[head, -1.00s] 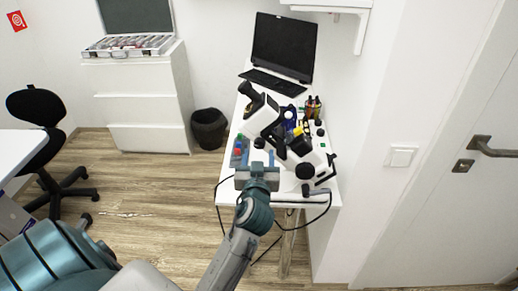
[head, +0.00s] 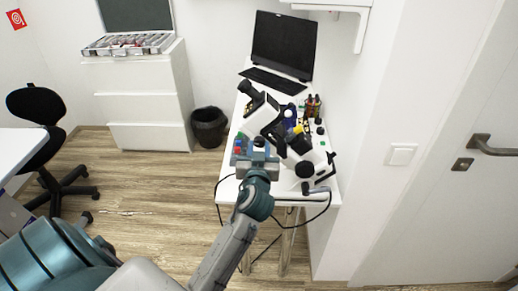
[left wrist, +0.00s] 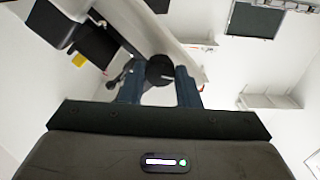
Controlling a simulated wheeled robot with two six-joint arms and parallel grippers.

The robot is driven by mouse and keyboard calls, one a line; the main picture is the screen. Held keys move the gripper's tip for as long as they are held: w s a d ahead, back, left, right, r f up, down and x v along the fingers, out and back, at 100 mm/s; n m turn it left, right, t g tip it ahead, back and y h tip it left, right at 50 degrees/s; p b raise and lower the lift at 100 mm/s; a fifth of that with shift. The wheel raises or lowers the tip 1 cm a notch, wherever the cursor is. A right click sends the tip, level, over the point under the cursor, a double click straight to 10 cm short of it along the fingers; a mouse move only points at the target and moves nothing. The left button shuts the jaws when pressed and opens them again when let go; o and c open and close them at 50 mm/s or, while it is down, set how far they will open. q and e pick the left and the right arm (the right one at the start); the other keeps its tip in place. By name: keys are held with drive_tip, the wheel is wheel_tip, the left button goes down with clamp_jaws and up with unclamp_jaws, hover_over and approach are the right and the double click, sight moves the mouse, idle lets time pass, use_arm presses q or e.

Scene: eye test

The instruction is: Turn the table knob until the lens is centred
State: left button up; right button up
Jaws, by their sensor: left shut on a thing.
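A white and black microscope-like instrument (head: 311,155) stands on the white table (head: 229,190). My left gripper (head: 259,152) is at the instrument's left side, over the front part of the table. In the left wrist view a dark round knob (left wrist: 160,68) sits between the two blue-grey fingers of this gripper (left wrist: 159,88). The gripper is shut on the knob. In the head view the fingers largely hide the gripped knob. Another large black round knob (head: 305,169) shows on the instrument's near side, apart from the gripper. I cannot make out the lens or its centring. My right gripper is not in view.
A laptop (head: 283,48) stands at the back of the table. A holder with small bottles (head: 313,106) is right of the instrument. A black cable hangs over the table's front edge. A dark bin (head: 208,128) and white drawers (head: 143,100) stand left; the floor between is clear.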

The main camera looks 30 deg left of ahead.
use_arm(q)
drive_tip(key=shift+m, duration=0.8)
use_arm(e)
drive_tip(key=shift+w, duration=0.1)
use_arm(q)
drive_tip(key=o, duration=1)
drive_tip(key=shift+c, duration=0.2)
drive_tip(key=b+v, duration=0.2)
drive_tip(key=v, duration=0.8)
drive_tip(key=shift+s+d+b, duration=0.25)
drive_tip(key=shift+s+b, duration=0.05)
drive_tip(key=shift+b, duration=0.1)
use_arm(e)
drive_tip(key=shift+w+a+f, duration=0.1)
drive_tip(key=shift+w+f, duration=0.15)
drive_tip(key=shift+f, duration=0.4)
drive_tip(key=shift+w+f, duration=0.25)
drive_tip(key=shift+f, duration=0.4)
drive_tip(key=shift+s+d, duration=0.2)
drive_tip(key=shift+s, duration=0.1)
